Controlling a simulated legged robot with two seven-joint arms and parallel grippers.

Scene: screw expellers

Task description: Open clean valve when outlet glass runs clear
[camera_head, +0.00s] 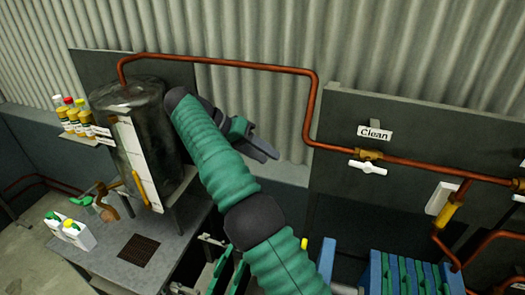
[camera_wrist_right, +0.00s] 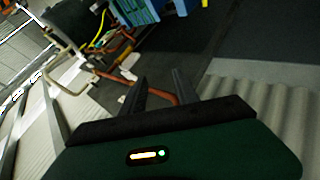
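The clean valve (camera_head: 368,167) has a white handle below a brass body on the copper pipe, under a white "Clean" label (camera_head: 375,133). The handle lies nearly along the pipe. My right gripper (camera_head: 264,144) is in the air left of the valve, apart from it. In the right wrist view its two fingers (camera_wrist_right: 158,80) stand apart with nothing between them. I cannot pick out the outlet glass for certain; a white fitting (camera_head: 440,198) sits by the pipe on the right, too small to show any liquid. My left gripper is not in view.
A copper pipe (camera_head: 309,100) runs from the dark tank (camera_head: 128,95) down to the valve panel (camera_head: 430,125). Blue and green plates (camera_head: 405,275) stand below. White jugs (camera_head: 78,232) stand on the left bench (camera_head: 108,260), with bottles (camera_head: 72,122) on a shelf.

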